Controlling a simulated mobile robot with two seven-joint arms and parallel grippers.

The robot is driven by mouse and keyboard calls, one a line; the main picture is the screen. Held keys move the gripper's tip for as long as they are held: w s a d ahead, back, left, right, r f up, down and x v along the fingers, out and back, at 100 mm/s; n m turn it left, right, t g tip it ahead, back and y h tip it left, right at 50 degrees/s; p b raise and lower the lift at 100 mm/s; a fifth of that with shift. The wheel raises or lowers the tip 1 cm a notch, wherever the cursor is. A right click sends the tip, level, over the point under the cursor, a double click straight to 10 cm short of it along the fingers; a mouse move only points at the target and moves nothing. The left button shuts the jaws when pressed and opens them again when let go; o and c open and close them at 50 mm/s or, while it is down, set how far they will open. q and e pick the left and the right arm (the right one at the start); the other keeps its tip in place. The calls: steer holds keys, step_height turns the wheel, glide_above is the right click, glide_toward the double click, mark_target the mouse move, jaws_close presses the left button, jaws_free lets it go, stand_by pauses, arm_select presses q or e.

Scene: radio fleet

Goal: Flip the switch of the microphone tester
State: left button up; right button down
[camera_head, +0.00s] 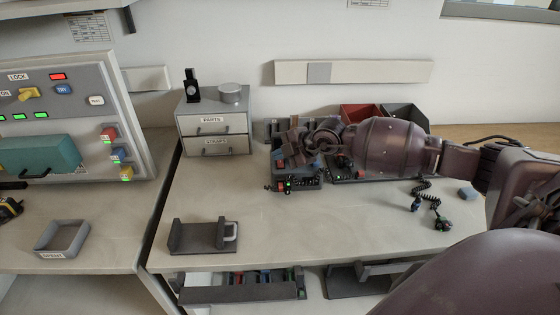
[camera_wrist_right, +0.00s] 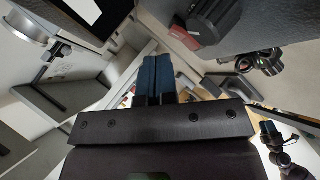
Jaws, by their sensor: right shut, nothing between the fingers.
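My right arm reaches in from the right, and my right gripper (camera_head: 290,152) hangs over the dark equipment at the back of the middle bench. In the right wrist view its two dark blue fingers (camera_wrist_right: 155,75) are closed together with nothing between them. A dark rack with small radios (camera_head: 288,184) lies just below and in front of the gripper, partly covered by it. I cannot make out a microphone tester or its switch for certain; the gripper and forearm hide part of this area. My left gripper is not in view.
A grey drawer cabinet (camera_head: 213,123) stands left of the gripper. A grey holder (camera_head: 200,236) sits near the front edge. Red (camera_head: 360,112) and dark bins stand behind my arm. A coiled-cord microphone (camera_head: 440,222) lies right. A control panel (camera_head: 75,120) stands far left. The front middle is clear.

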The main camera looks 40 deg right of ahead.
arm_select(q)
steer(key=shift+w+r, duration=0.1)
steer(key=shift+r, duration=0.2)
arm_select(e)
steer(key=shift+f, duration=0.3)
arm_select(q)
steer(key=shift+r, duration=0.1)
arm_select(e)
steer(key=shift+w+d+f, duration=0.1)
steer(key=shift+w+f, duration=0.05)
steer(key=shift+f, duration=0.25)
stand_by(0.6)
arm_select(q)
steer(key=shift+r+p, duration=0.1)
steer(key=shift+p, duration=0.2)
arm_select(e)
steer(key=shift+r, duration=0.1)
steer(key=shift+r+p, duration=0.45)
steer(key=shift+p, duration=0.1)
steer(key=shift+r+p, duration=0.25)
steer(key=shift+p, duration=0.2)
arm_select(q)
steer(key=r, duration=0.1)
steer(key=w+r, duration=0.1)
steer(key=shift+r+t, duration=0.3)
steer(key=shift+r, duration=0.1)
arm_select(e)
steer(key=shift+s, duration=0.2)
steer(key=shift+f, duration=0.1)
